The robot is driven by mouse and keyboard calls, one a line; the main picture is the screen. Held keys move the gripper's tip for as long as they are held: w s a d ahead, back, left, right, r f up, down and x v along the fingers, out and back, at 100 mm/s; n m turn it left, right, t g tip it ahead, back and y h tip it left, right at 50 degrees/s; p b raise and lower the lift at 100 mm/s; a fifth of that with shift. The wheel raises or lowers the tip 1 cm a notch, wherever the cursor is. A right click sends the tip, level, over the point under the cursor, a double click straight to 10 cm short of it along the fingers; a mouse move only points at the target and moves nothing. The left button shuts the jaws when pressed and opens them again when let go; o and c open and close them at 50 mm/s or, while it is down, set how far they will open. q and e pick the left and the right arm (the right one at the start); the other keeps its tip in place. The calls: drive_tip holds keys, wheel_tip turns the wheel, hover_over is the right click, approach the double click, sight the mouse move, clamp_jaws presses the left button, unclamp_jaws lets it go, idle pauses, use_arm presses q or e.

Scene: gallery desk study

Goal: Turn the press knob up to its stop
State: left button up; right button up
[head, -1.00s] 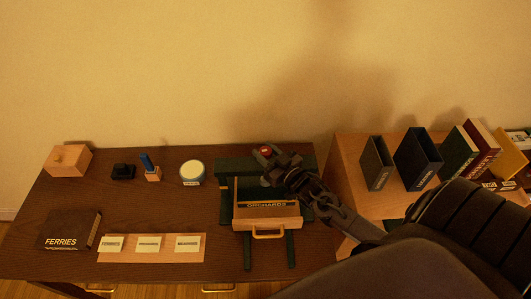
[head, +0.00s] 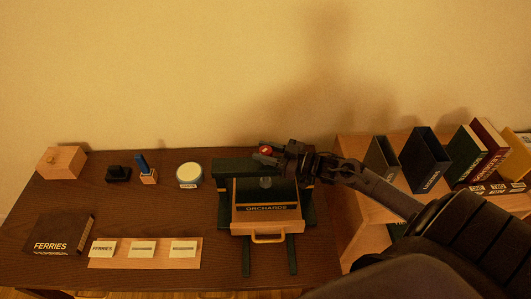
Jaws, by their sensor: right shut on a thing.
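The press (head: 223,205) is a dark green frame at the right of the desk, with a wooden tray (head: 267,223) at its front. A dark item labelled ORCHARDS (head: 266,208) lies in the tray. My left gripper is out of view.
Left of the press stand a round white-topped tin (head: 189,170), a blue-handled stamp (head: 145,168), a dark inkpad (head: 118,174) and a wooden box (head: 62,161). The FERRIES box (head: 62,233) and a card strip (head: 145,262) lie in front. A shelf (head: 358,155) with upright books is at right.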

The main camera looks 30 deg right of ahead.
drive_tip(key=o, duration=1)
drive_tip(key=shift+c, duration=0.2)
drive_tip(key=b+v, duration=0.1)
drive_tip(key=v, duration=0.5)
drive_tip(key=shift+s+d+f, duration=0.1)
drive_tip(key=shift+s+d, duration=0.05)
drive_tip(key=shift+s, duration=0.05)
drive_tip(key=shift+s+d+b, duration=0.3)
drive_tip(key=shift+s+d, duration=0.15)
drive_tip(key=shift+s, duration=0.1)
